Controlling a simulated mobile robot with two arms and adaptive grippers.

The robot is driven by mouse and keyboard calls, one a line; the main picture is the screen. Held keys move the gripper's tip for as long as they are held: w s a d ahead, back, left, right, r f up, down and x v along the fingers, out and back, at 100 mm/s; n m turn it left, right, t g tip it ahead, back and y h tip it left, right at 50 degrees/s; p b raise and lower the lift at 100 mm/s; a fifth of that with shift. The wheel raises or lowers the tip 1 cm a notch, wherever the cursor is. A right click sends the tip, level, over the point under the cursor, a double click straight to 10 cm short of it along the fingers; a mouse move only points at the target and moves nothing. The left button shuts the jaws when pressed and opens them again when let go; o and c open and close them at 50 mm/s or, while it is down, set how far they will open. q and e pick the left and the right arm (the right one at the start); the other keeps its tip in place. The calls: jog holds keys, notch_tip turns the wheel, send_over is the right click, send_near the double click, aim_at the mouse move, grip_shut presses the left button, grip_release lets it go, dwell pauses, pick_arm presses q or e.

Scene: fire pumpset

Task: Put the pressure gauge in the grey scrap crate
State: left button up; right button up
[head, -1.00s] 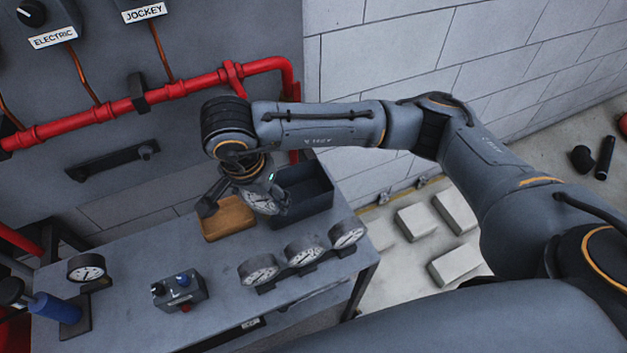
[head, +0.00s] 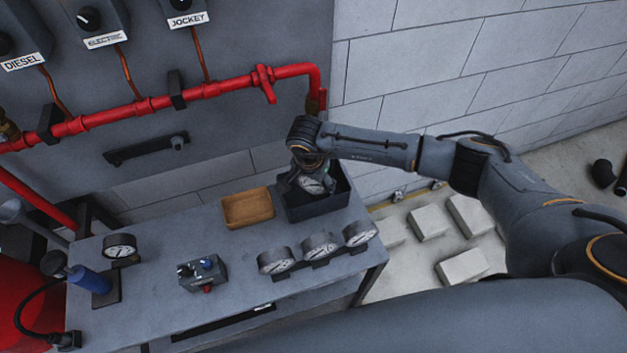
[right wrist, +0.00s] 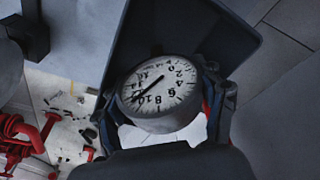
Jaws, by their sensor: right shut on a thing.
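My right gripper (head: 312,186) is shut on a round pressure gauge (head: 311,184) with a white dial. It holds the gauge over the dark grey crate (head: 322,207) at the back right of the bench. In the right wrist view the gauge (right wrist: 160,88) sits between the two fingers, dial towards the camera, with the crate (right wrist: 225,35) behind it. The head view does not show clearly how far the gauge is below the crate's rim. My left gripper is not in view.
A wooden tray (head: 248,208) stands just left of the crate. Three gauges on a rack (head: 318,247) stand along the front of the bench. A switch box (head: 203,273), another gauge (head: 120,247) and a blue-handled tool (head: 92,279) are further left. A red pipe (head: 210,91) runs behind.

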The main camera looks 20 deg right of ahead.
jog(key=shift+f, duration=0.15)
jog(key=o, duration=1)
jog(key=shift+o, duration=0.2)
jog(key=shift+r, duration=0.35)
notch_tip(320, 180, up, 11)
jog(key=s+a+b, duration=0.1)
jog(key=b, duration=0.1)
jog(key=shift+s+a+r+b, duration=0.15)
jog(key=shift+r+b, duration=0.05)
jog(key=shift+b, duration=0.1)
